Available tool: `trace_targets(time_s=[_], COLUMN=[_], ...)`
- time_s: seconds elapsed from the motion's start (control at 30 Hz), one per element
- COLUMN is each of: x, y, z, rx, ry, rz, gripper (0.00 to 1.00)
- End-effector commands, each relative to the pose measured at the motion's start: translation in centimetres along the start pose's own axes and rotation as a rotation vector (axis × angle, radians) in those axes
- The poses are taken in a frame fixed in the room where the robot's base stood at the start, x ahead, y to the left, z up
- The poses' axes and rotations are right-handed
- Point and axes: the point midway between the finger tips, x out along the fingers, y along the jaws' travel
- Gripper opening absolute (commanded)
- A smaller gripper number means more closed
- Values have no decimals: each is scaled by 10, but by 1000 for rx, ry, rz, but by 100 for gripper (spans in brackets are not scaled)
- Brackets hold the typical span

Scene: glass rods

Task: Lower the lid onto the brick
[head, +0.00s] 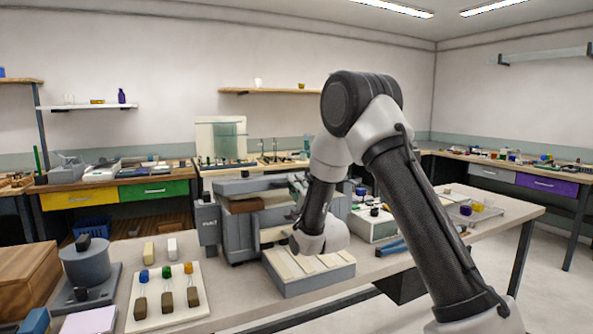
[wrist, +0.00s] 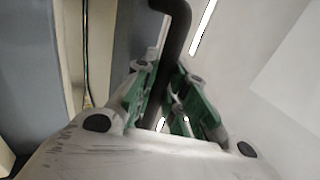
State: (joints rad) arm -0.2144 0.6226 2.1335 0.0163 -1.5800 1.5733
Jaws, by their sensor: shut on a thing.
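In the head view a grey box-shaped kiln stands on the bench. Its grey lid (head: 250,185) appears raised, with a brown brick (head: 245,205) below it at the front. Whether lid and brick touch, I cannot tell. My gripper is mostly hidden behind my arm at the kiln's right side. In the wrist view my gripper (wrist: 167,88) has green-padded fingers shut on a dark bent bar (wrist: 178,40), which looks like the lid's handle. A blue-grey surface (wrist: 105,50) lies left of the fingers. The brick cannot be made out in that view.
A grey tray with pale slats (head: 310,272) stands before the kiln. A white board (head: 165,300) with several coloured rods and dark blocks lies front left, near a grey round device (head: 87,265). A white box (head: 372,226) and blue-handled pliers (head: 392,247) lie to the right.

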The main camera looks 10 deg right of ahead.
Motion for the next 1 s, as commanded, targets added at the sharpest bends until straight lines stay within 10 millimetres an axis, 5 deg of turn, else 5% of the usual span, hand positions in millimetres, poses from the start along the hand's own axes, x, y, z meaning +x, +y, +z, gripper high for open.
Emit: trace_targets(time_s=[0.23, 0.7, 0.73, 0.83, 1.0], x=[-4, -5, -5, -5, -5], y=[20, 23, 23, 22, 22], z=[-1, -1, -1, -1, -1], rx=[1, 1, 1, 1, 0], ry=[1, 1, 1, 1, 0], rz=[4, 4, 4, 4, 3], gripper=[0, 0, 17, 35, 35])
